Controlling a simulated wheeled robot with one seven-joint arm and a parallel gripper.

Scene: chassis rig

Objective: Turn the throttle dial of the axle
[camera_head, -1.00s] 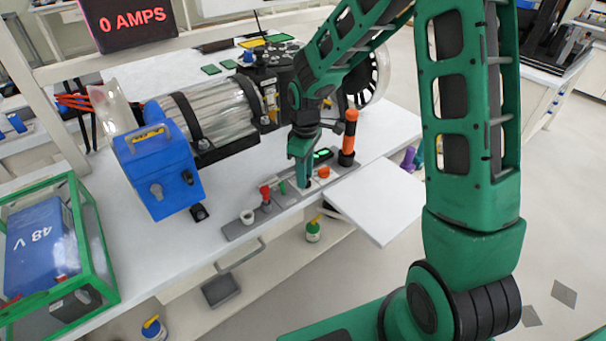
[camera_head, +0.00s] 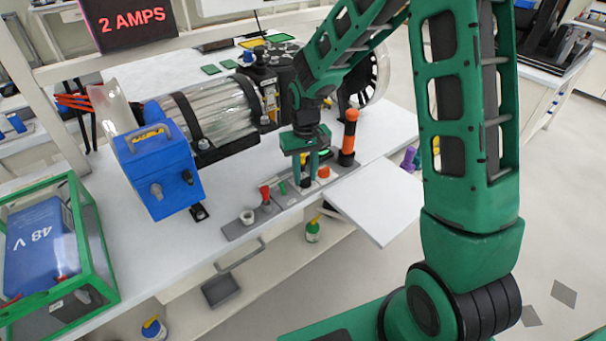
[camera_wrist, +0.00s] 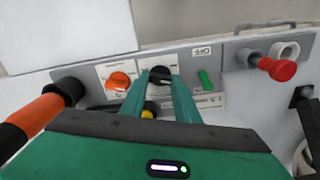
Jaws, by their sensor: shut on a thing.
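The control panel (camera_head: 236,229) runs along the front edge of the white bench, in front of the axle (camera_head: 215,112) with its clear cylinder. My gripper (camera_head: 306,182) points down at the panel. In the wrist view, my gripper (camera_wrist: 160,77) has its two green fingers shut on a black dial (camera_wrist: 160,72), one finger on each side. The fingers hide part of the dial and its scale. The display (camera_head: 130,20) above the bench reads 2 AMPS.
An orange knob (camera_wrist: 119,81) and a green switch (camera_wrist: 205,79) flank the dial. A red knob (camera_wrist: 277,69) lies farther right. An upright orange and black handle (camera_head: 350,132) stands close to my gripper. A white leaf (camera_head: 377,204) juts out from the bench.

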